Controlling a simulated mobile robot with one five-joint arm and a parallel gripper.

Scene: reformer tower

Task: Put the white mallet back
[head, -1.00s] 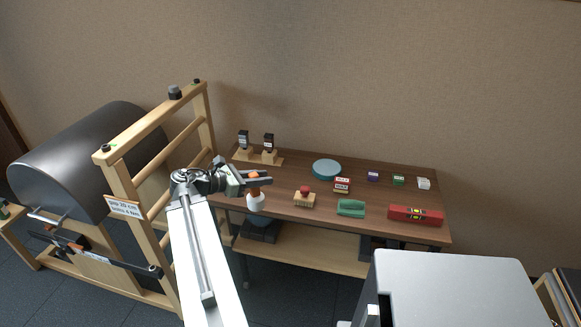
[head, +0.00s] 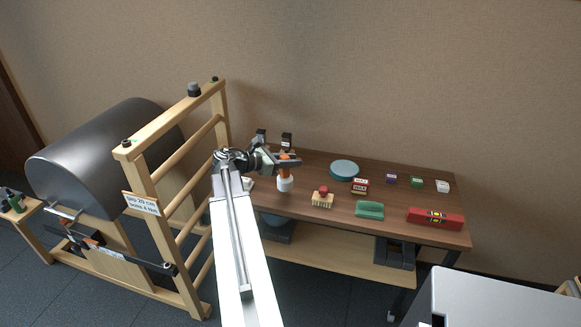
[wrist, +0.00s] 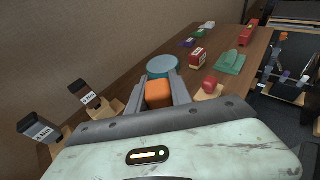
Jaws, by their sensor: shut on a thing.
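The white mallet has a white head (head: 285,185) and an orange handle (head: 284,164). My gripper (head: 291,163) is shut on the orange handle, with the white head hanging below it over the left part of the wooden table (head: 400,195). In the wrist view the orange handle (wrist: 158,95) shows between the two grey fingers of my gripper (wrist: 160,92); the white head is hidden there. I cannot tell how high the mallet is above the table.
Black labelled blocks (wrist: 40,130) on wooden bases stand behind my gripper. A wooden ladder frame (head: 165,190) stands left.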

